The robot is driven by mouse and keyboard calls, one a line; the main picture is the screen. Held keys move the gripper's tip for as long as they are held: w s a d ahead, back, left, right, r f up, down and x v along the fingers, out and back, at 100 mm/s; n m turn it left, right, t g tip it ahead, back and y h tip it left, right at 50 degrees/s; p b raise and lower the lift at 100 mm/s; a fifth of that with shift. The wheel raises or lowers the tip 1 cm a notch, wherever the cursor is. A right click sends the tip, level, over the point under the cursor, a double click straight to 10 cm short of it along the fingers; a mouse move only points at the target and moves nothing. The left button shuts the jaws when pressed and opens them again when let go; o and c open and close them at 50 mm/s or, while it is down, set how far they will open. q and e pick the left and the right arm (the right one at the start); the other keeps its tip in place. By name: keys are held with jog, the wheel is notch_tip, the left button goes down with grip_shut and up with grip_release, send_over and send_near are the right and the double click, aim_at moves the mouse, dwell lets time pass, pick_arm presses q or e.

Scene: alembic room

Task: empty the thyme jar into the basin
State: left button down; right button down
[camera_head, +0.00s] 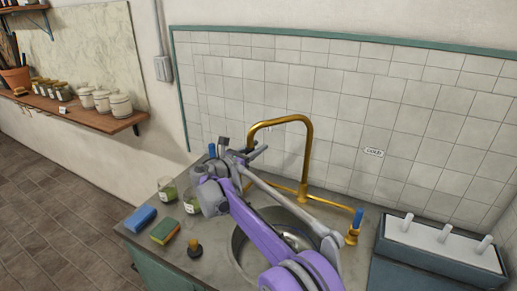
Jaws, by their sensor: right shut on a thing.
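My right arm (243,215) reaches in from the bottom over the counter, and its gripper (238,150) is in front of the tiled wall, left of the brass tap. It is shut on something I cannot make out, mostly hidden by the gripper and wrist. Two glass jars with green contents (167,191) and (191,203) stand on the counter left of my wrist. The second has a pale label I cannot read. I cannot tell which is the thyme jar. The round metal basin (240,256) is set in the counter, partly covered by my arm. My left gripper is not in view.
A brass tap (306,150) arches over the basin. A blue block (140,218), a yellow-green sponge (165,230) and a dark stopper (194,249) lie at the counter's left. A dark box with white levers (440,245) stands at right. A wall shelf (90,119) holds several jars.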

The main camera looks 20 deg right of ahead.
jog(key=shift+w, duration=0.1)
dwell(0.3)
jog(key=c, duration=0.5)
grip_release()
jog(key=shift+d, duration=0.1)
jog(key=b+v, duration=0.1)
jog(key=v, duration=1)
jog(key=shift+d, duration=0.15)
